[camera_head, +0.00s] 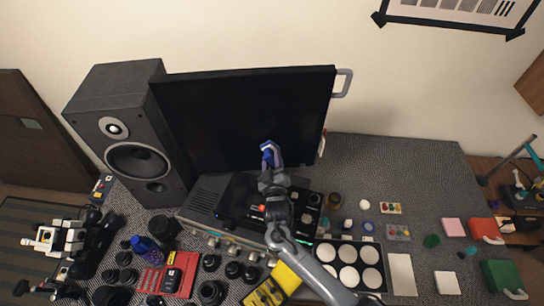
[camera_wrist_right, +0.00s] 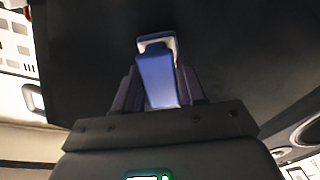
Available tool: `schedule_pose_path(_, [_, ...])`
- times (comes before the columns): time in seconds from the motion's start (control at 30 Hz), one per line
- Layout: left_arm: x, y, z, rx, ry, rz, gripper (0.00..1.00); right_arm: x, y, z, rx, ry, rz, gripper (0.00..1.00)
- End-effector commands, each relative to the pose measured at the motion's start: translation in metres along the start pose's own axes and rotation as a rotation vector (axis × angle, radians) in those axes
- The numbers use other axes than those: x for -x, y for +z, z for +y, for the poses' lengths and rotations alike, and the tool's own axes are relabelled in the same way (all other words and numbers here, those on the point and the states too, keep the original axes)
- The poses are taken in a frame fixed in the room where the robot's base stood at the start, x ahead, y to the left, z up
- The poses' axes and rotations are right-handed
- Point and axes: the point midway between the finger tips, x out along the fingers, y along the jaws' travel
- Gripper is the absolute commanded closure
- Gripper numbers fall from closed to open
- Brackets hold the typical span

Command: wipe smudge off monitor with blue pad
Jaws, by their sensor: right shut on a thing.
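The monitor (camera_head: 243,110) stands dark at the back of the table, beside the speaker. My right gripper (camera_head: 268,158) is in front of the lower middle of its screen, shut on the blue pad (camera_head: 267,150). In the right wrist view the blue pad (camera_wrist_right: 157,75) sits between the fingers, with a pale edge at its far end, close to the dark screen (camera_wrist_right: 210,45). I cannot tell if the pad touches the screen. No smudge can be made out on the screen. My left gripper is not in view.
A large speaker (camera_head: 130,130) stands left of the monitor. Below the screen is a grey device with knobs (camera_head: 205,205). Lens parts, a tray of white discs (camera_head: 348,265) and a yellow case (camera_head: 272,288) crowd the front. Coloured blocks lie at the right.

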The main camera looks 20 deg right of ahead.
Motion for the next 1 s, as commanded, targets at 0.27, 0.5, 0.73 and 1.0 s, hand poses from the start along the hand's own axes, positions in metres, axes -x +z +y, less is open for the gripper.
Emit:
schedule_pose_path(0.27, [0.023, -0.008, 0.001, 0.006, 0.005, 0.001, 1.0, 0.029, -0.003, 0.002, -0.001, -0.003, -0.002, 0.84])
schedule_pose_path(0.5, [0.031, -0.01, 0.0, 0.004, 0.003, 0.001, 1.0, 0.045, 0.0, 0.001, 0.0, -0.001, -0.002, 0.84])
schedule_pose_path(0.73, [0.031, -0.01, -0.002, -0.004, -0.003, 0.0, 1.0, 0.048, 0.0, 0.001, 0.0, 0.0, 0.0, 0.84])
schedule_pose_path(1.0, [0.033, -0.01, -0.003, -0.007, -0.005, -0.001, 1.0, 0.05, 0.0, 0.001, 0.0, -0.001, -0.001, 0.84])
